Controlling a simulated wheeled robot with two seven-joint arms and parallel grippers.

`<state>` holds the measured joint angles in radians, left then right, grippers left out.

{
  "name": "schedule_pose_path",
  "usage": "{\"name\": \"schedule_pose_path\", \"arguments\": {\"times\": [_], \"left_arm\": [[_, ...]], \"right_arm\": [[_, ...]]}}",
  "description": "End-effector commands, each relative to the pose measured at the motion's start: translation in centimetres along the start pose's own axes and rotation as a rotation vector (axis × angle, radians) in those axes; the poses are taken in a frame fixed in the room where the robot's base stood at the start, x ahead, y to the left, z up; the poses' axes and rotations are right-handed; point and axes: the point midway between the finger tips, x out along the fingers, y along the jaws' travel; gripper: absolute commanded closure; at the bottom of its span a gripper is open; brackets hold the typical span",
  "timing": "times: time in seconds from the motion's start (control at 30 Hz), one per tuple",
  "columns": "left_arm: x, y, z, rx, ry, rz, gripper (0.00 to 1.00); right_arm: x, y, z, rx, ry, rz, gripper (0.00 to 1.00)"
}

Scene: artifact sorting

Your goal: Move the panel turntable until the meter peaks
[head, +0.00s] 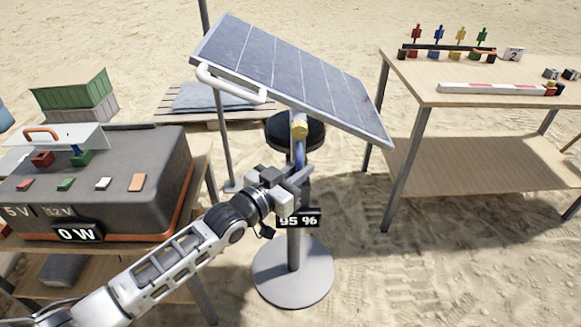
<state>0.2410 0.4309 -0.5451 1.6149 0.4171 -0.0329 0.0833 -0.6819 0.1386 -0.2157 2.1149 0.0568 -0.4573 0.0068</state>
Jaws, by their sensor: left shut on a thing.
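The solar panel (290,75) is tilted on a stand with a black round turntable (283,131) and a round grey base (292,272). A white handle (230,84) runs along its left edge. A sign just below the gripper (299,220) reads 95 %. The meter display (78,233) on the grey case reads 0 W. My right gripper is not in view.
The grey case (100,180) with coloured blocks stands on a left table. A right wooden table (480,75) holds small coloured figures and a red-white bar (490,88). Green crates (70,90) and a pallet (200,118) lie behind.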

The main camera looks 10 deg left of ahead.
Motion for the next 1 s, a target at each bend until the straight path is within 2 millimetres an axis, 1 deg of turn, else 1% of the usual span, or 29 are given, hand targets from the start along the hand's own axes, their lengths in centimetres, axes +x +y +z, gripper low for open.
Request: {"name": "schedule_pose_path", "arguments": {"times": [0.1, 0.13, 0.43, 0.57, 0.67, 1.0], "left_arm": [[0.0, 0.1, 0.1, 0.001, -0.002, 0.002, 1.0], [0.0, 0.1, 0.1, 0.001, -0.002, 0.002, 0.81], [-0.1, 0.0, 0.1, 0.001, -0.001, 0.001, 0.81], [-1.2, -0.1, 0.2, 0.001, -0.002, 0.0, 0.81], [-2.9, 0.0, 0.1, 0.001, -0.003, 0.002, 0.81], [-11.2, 0.1, 0.2, 0.001, -0.006, 0.003, 0.81]], "right_arm": [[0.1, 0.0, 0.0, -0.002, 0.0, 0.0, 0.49], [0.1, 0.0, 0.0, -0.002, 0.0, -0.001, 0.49], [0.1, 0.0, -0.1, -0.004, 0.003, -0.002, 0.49], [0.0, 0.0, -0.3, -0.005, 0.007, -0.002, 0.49], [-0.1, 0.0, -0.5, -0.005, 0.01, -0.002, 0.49], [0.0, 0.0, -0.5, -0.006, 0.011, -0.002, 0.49]]}}
